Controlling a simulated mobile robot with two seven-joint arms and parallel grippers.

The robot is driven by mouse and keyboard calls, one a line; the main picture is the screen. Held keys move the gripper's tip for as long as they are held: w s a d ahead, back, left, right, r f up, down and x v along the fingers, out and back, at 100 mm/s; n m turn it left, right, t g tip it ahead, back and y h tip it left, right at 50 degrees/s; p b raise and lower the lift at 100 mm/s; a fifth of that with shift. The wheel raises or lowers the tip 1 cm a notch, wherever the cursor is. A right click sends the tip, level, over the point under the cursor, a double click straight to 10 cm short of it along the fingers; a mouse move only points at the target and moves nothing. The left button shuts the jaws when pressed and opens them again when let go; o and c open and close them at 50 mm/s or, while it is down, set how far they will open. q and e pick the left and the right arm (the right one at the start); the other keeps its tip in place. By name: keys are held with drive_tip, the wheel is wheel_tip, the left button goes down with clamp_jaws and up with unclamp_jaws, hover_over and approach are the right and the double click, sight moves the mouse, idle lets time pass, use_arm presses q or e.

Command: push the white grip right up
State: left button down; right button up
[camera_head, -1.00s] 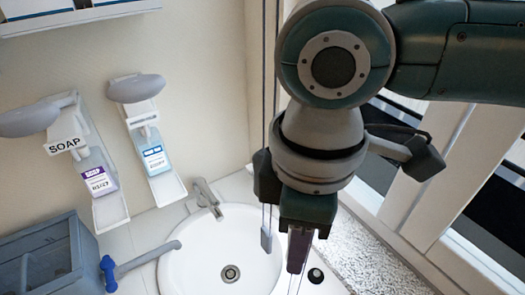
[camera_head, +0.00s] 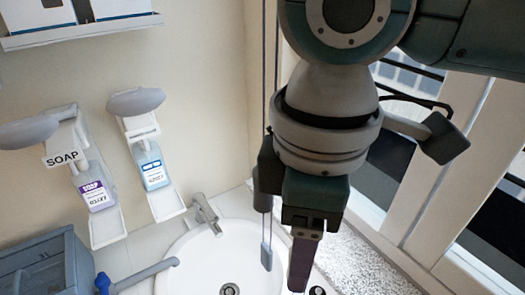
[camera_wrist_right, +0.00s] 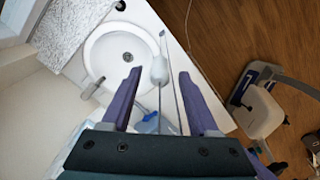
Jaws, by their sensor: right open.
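A small pale grip (camera_head: 267,257) hangs on thin cords left of my right gripper in the head view, in front of the sink. In the right wrist view the white grip (camera_wrist_right: 158,70) shows between the two purple fingers, with thin cords running past it. My right gripper (camera_wrist_right: 159,76) is open, with a visible gap between each fingertip and the grip. In the head view the right gripper (camera_head: 303,285) points down, and only one finger shows clearly. Whether the grip lies level with the fingertips in depth, I cannot tell. My left gripper is not in view.
A white sink (camera_head: 188,262) with a tap (camera_head: 207,214) lies below. Two wall soap dispensers (camera_head: 95,190) (camera_head: 152,168) and a grey box (camera_head: 45,262) stand left. A window frame (camera_head: 455,165) is close on the right. A chair-like device (camera_wrist_right: 262,108) stands on the wooden floor.

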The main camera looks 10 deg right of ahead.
wheel_tip(320, 180, up, 6)
drive_tip(key=shift+f+b, duration=0.1)
drive_tip(key=shift+b, duration=0.7)
drive_tip(key=shift+r, duration=0.55)
